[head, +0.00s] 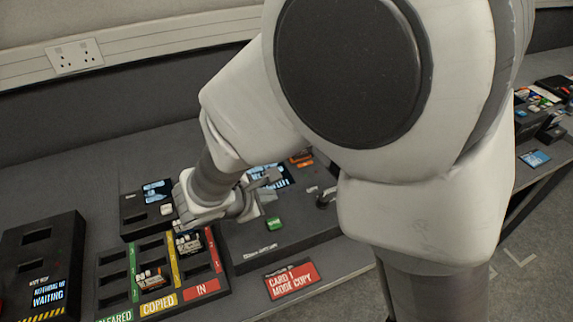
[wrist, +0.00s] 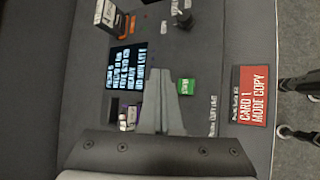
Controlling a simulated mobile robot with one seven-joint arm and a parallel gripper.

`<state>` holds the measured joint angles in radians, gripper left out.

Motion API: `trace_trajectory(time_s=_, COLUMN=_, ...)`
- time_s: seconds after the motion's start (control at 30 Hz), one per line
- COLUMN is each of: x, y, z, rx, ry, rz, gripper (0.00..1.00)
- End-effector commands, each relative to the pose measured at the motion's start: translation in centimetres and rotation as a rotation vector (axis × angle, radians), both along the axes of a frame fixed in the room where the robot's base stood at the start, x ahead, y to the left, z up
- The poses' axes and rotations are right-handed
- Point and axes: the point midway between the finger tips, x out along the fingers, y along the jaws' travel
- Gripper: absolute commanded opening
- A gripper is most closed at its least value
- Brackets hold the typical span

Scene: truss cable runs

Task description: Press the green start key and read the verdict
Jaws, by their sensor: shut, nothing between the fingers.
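The green start key (head: 274,224) sits on the dark machine panel (head: 290,237) in the head view. It also shows in the wrist view (wrist: 186,86), just right of my fingertips. My gripper (head: 262,192) is shut and empty, above the panel beside the key; I cannot tell whether it touches anything. Its fingers also show in the wrist view (wrist: 160,80). The machine's display (wrist: 130,67) is lit with several lines of pale text, too blurred to read surely. In the head view my gripper partly hides this display (head: 280,174).
A red card (head: 292,280) reading "CARD 1 MODE COPY" lies at the panel's front. A sorting tray (head: 222,288) with cards, labelled CLEARED, COPIED and IN, stands left. Further left is a dark box (head: 40,262) showing "WAITING". A black lever (head: 326,197) stands right of the key.

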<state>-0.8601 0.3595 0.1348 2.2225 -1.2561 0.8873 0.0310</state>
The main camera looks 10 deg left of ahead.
Motion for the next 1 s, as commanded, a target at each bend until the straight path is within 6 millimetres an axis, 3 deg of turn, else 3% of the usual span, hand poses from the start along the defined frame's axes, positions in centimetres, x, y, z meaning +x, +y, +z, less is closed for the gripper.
trace_trajectory(time_s=0.03, x=0.0, y=0.0, z=-1.2, rx=-0.001, ry=0.001, rz=0.0, gripper=0.0)
trace_trajectory(time_s=0.4, x=0.0, y=0.0, z=-6.2, rx=0.001, ry=0.0, rz=0.001, gripper=0.0)
trace_trajectory(time_s=0.6, x=0.0, y=0.0, z=-7.2, rx=0.0, ry=0.001, rz=-0.001, gripper=0.0)
trace_trajectory(time_s=1.0, x=0.0, y=0.0, z=-7.1, rx=0.0, ry=0.001, rz=-0.001, gripper=0.0)
